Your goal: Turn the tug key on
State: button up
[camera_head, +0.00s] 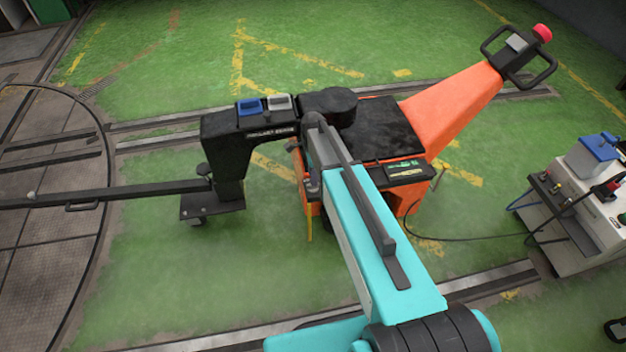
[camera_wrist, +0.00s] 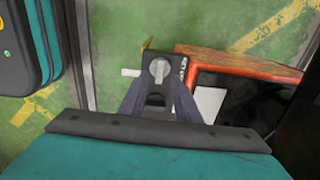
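The orange tug (camera_head: 452,112) stands in the middle of the head view, with a black deck and a tiller handle at upper right. In the wrist view, the grey key (camera_wrist: 159,71) sits on a small dark panel at the tug's side. My gripper (camera_wrist: 158,88) is just before the key; its two dark fingers are apart, one to each side of the key's lower end. Whether they touch it cannot be told.
A black arm-like unit with blue and grey switches (camera_head: 249,106) joins a long bar over the turntable (camera_head: 50,240) at left. A white cart (camera_head: 580,220) stands at right, with a cable running toward the tug. Rails cross the green floor (camera_head: 180,290).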

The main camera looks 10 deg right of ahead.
notch_tip(320, 180, up, 10)
jog(key=shift+f, duration=0.25)
dwell(0.7)
jog(key=s+f+n+g+p, duration=0.2)
jog(key=s+f+g+p, duration=0.15)
jog(key=s+f, duration=1.45)
jog(key=s+f+n+g+p, duration=0.1)
jog(key=s+f+n+g, duration=0.1)
jog(key=s+n, duration=1.4)
jog(key=s+f, duration=0.1)
jog(key=s, duration=0.6)
jog(key=shift+s, duration=0.4)
jog(key=shift+d, duration=0.1)
